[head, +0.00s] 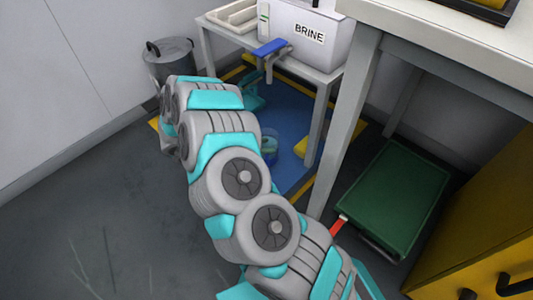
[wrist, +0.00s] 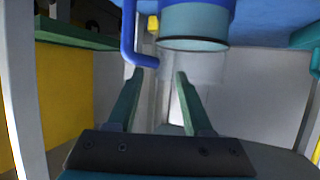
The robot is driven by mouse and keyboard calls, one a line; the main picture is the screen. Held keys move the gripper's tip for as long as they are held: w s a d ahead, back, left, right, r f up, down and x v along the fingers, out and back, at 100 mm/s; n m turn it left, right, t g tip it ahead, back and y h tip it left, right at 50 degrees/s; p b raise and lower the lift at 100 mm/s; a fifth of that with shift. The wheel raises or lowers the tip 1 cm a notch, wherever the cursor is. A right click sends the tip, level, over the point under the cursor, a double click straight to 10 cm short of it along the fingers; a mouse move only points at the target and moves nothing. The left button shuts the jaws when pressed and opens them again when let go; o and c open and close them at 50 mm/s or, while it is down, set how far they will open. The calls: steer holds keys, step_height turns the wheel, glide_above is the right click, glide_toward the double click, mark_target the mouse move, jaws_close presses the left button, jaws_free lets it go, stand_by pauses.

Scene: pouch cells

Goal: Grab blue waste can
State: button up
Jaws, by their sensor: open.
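A blue can-like vessel (wrist: 195,25) with a clear lower part as pictured shows at the top of the wrist view. A bent blue bar (wrist: 128,38) stands on its left. A small blue-green round vessel (head: 268,147) on the blue floor mat in the head view looks like the same thing, partly hidden by my arm. In the wrist view my gripper (wrist: 160,74) is open and empty. Its two green fingers point toward the vessel, apart from it. In the head view my gripper is mostly hidden, so its exact distance is unclear.
A green cart (head: 393,195) and yellow cabinet (head: 480,235) stand right. Floor at left is clear.

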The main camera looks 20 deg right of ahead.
steer(key=shift+d+f, duration=0.1)
steer(key=shift+d, duration=0.05)
jaws_close()
stand_by(0.4)
stand_by(1.0)
